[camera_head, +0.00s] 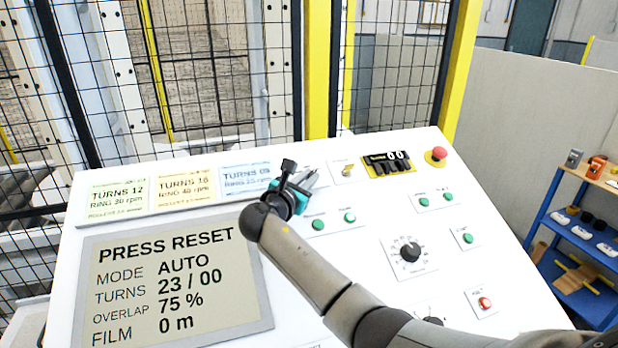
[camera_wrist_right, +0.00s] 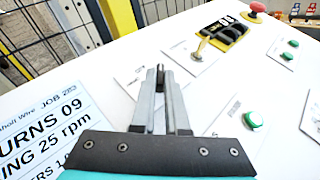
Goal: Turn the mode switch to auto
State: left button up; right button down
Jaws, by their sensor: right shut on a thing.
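My right gripper (camera_head: 308,178) is at the upper middle of the white sloped control panel (camera_head: 360,225). In the right wrist view its fingers (camera_wrist_right: 160,76) are shut on a small dark switch handle (camera_wrist_right: 160,71), which I take for the mode switch. The fingers hide most of the switch and its label, so its pointing direction cannot be read. The panel display (camera_head: 170,285) reads PRESS RESET, MODE AUTO, TURNS 23 / 00, OVERLAP 75 %, FILM 0 m. My left gripper is not in view.
Green buttons (camera_head: 350,217), a black dial (camera_head: 410,252) and a red button (camera_head: 484,302) sit lower. Mesh fencing (camera_head: 400,85) stands behind.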

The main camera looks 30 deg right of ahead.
jog(key=c, duration=0.9)
grip_release()
jog(key=v, duration=1.5)
jog(key=shift+s+a, duration=0.1)
